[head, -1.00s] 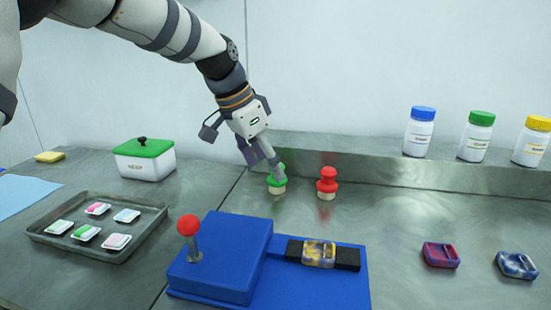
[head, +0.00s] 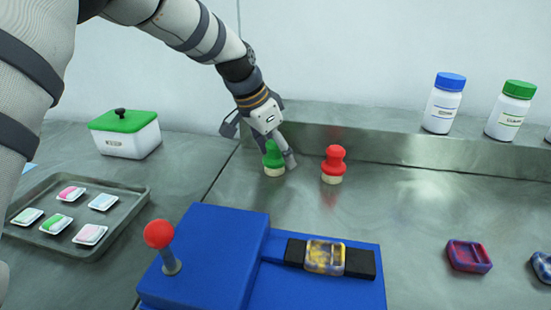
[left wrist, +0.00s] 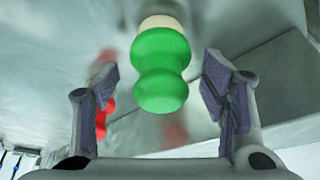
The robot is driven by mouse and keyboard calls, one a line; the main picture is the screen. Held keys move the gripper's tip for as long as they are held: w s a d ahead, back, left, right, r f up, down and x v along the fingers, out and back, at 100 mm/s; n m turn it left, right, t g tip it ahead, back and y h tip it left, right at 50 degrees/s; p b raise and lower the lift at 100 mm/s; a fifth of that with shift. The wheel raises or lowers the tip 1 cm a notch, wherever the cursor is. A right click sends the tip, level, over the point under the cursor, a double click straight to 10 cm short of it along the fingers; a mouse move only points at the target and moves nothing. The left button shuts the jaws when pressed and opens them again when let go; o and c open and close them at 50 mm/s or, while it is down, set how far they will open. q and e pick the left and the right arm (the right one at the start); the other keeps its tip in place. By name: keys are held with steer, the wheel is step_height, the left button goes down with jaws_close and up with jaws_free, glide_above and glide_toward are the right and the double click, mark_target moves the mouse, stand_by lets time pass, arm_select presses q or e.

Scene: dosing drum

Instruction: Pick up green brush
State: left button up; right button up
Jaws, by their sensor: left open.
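The green brush (head: 273,157) stands upright on the metal counter, its pale bristle end down. In the left wrist view the green brush (left wrist: 161,70) lies between the two fingers, with a gap on each side. My left gripper (head: 274,160) is open around it and holds nothing; it also shows in the left wrist view (left wrist: 160,95). A red brush (head: 333,164) stands upright a little to the right. My right gripper is not in view.
A blue press (head: 215,255) with a red-knobbed lever (head: 160,236) stands in front. A tray (head: 125,215) with several small dishes and a green-lidded box (head: 125,135) are left. White bottles (head: 443,103) stand on the back ledge. Molded pieces (head: 468,256) lie right.

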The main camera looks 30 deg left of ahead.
arm_select(q)
steer(key=shift+x, duration=1.05)
steer(key=shift+r, duration=0.1)
steer(key=c, duration=1.3)
steer(key=shift+o, duration=0.2)
step_height(320, 180, up, 10)
